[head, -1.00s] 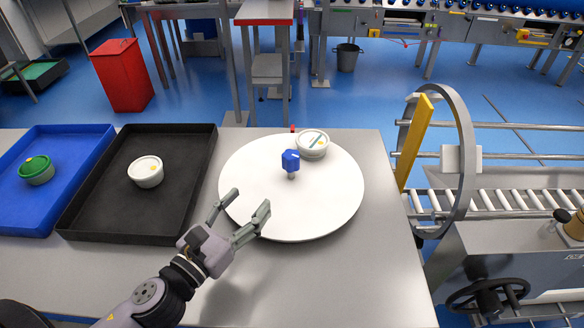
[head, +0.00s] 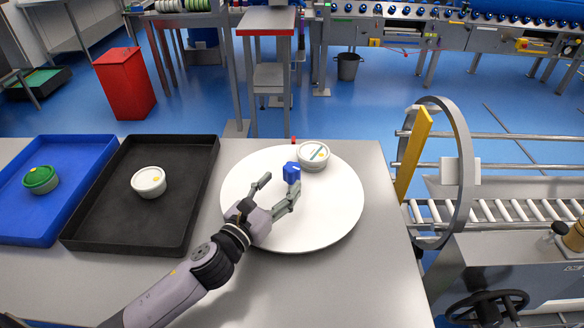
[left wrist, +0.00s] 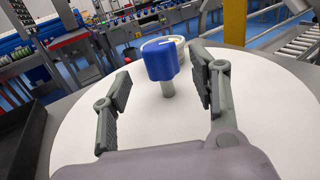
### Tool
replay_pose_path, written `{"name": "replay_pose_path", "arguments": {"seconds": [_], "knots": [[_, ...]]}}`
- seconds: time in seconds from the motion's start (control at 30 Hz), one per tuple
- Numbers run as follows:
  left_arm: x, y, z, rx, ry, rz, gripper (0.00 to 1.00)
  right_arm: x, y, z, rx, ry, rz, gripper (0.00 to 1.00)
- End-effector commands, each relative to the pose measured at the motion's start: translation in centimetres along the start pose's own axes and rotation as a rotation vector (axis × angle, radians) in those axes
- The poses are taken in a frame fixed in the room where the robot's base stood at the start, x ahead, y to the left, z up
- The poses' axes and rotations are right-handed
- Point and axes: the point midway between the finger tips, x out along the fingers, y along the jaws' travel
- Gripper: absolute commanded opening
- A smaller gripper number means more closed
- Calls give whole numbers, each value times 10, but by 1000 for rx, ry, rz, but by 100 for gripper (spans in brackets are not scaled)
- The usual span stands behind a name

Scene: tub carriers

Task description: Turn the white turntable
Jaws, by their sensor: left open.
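The white turntable (head: 325,222) lies on the steel table. A blue knob (head: 291,173) on a short grey post stands up from it. A white tub (head: 313,156) sits behind the knob at the turntable's back edge. My left gripper (head: 276,190) is over the turntable, its fingers spread and empty. In the left wrist view the knob (left wrist: 161,60) stands ahead, between and beyond the open fingertips (left wrist: 168,82); I see no contact. The tub (left wrist: 163,44) is partly hidden behind the knob there. My right gripper is not in view.
A grey ring frame with a yellow bar (head: 413,154) and a roller conveyor (head: 510,210) are at right.

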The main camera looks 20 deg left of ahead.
Motion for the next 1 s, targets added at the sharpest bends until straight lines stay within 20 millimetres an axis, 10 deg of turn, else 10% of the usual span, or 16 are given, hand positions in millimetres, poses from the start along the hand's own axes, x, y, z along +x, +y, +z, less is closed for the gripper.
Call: {"name": "replay_pose_path", "arguments": {"seconds": [0.33, 0.73, 1.0], "knots": [[53, 0, 1, -1, -1, 0, 55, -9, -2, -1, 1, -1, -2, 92], [60, 0, 0, 0, 0, -1, 55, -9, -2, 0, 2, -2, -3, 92], [60, 0, 0, 0, 0, -1, 38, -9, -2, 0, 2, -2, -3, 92]]}}
